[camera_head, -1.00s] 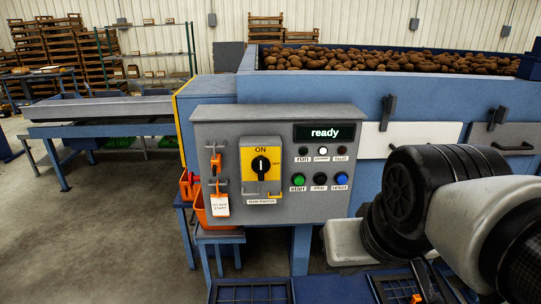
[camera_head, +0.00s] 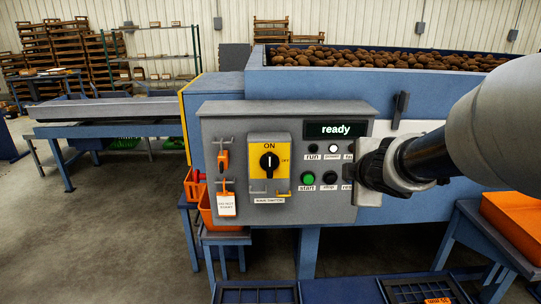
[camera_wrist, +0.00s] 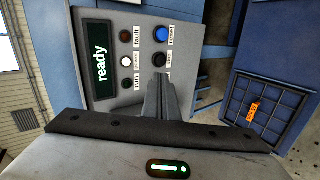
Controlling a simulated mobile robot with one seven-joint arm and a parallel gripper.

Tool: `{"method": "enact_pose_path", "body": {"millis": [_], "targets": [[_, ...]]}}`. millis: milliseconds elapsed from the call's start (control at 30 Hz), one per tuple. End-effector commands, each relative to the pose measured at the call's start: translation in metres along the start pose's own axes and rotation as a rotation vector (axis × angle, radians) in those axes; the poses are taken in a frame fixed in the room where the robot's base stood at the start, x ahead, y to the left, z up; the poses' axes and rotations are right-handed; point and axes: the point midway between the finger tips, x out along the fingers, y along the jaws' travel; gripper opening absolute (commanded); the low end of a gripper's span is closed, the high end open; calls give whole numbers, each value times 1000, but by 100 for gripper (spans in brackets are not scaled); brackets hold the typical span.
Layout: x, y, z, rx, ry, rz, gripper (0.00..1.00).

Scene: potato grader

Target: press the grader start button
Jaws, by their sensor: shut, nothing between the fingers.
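The green start button (camera_head: 308,179) shows on the grey control panel (camera_head: 230,125), left of the black stop button (camera_head: 329,178). The panel display (camera_head: 336,129) reads "ready". The yellow main switch (camera_head: 269,160) has its handle upright at ON. My gripper (camera_head: 354,172) is in front of the panel's right edge, to the right of the start button, and covers the blue reset button there. In the wrist view my gripper (camera_wrist: 162,77) has its fingers together over the lower button row. The reset button (camera_wrist: 163,34) and stop button (camera_wrist: 159,60) show there; the start button is hidden behind the fingers.
The white power lamp (camera_head: 333,148) is lit. A padlock (camera_head: 223,161) and a white tag (camera_head: 226,204) hang on the panel's left side. Orange bins stand below left and at the right (camera_head: 515,215). The hopper (camera_head: 300,82) behind holds many potatoes.

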Motion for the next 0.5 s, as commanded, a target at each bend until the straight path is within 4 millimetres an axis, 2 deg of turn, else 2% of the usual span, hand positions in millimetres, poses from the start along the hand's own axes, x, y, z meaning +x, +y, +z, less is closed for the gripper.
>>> {"method": "enact_pose_path", "body": {"millis": [33,100,200,333,500], "targets": [[21,-14,-9,-106,60,-20,0],[39,-28,-24,-242,149,-40,0],[55,-50,-40,-387,256,-67,0],[64,-70,-52,-493,348,-91,0],[66,-80,-57,-540,392,-103,0]]}}
